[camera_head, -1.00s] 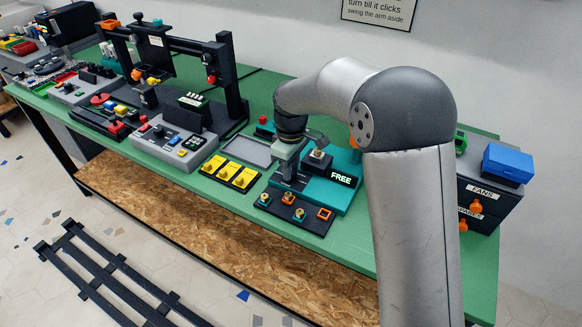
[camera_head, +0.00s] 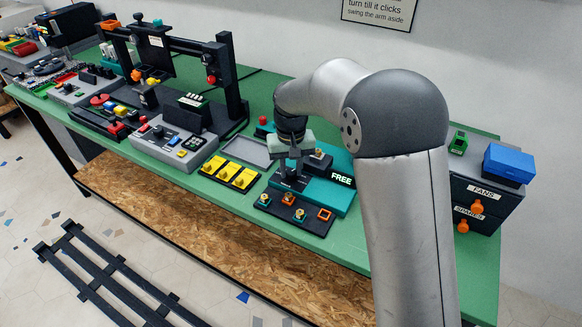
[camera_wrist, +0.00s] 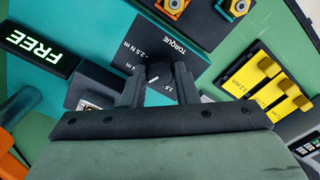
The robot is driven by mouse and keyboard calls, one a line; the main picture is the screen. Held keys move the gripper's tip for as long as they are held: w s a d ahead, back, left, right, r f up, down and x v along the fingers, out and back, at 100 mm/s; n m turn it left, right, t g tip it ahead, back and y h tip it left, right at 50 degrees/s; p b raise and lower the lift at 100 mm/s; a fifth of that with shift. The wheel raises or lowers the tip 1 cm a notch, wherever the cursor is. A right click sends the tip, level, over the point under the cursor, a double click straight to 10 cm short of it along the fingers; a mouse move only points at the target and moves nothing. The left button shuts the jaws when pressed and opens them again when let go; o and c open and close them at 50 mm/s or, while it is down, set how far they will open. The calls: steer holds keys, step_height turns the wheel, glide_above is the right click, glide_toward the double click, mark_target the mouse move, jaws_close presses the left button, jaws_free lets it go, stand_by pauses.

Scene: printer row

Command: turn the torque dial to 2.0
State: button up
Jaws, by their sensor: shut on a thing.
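The torque dial (camera_wrist: 160,71) is a small dark knob on a dark panel printed "TORQUE", with "2.5 N m" and "1.5" legible around it in the wrist view. My gripper (camera_wrist: 158,80) is shut on the dial, one finger on each side. The fingers hide part of the scale, and I cannot read where the dial points. In the head view my gripper (camera_head: 290,168) reaches down to the dark panel at the left of the teal station (camera_head: 325,195) and hides the dial.
A dark tray (camera_head: 270,207) with several small orange and teal fittings lies in front of the station. Yellow pieces (camera_head: 230,173) stand to its left, beside an empty grey tray (camera_head: 248,151). Drawers (camera_head: 482,195) with orange knobs stand at right.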

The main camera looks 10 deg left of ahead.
mark_target(291, 171)
steer(key=shift+r+m, duration=0.1)
steer(key=shift+m, duration=0.6)
steer(key=o, duration=1)
step_height(291, 171, up, 17)
steer(key=shift+r, duration=0.2)
steer(key=s+d+f+m, duration=0.1)
steer(key=s+d+f, duration=0.2)
steer(key=s+d, duration=0.85)
steer(key=s+d+f, duration=0.4)
steer(key=s+d, duration=0.1)
steer(key=s, duration=0.3)
steer(key=s+d+f+m, duration=0.1)
steer(key=s+d+f, duration=0.4)
steer(key=s, duration=0.3)
steer(key=shift+s+d+f, duration=0.3)
steer(key=shift+s+d, duration=0.05)
steer(key=shift+d, duration=0.15)
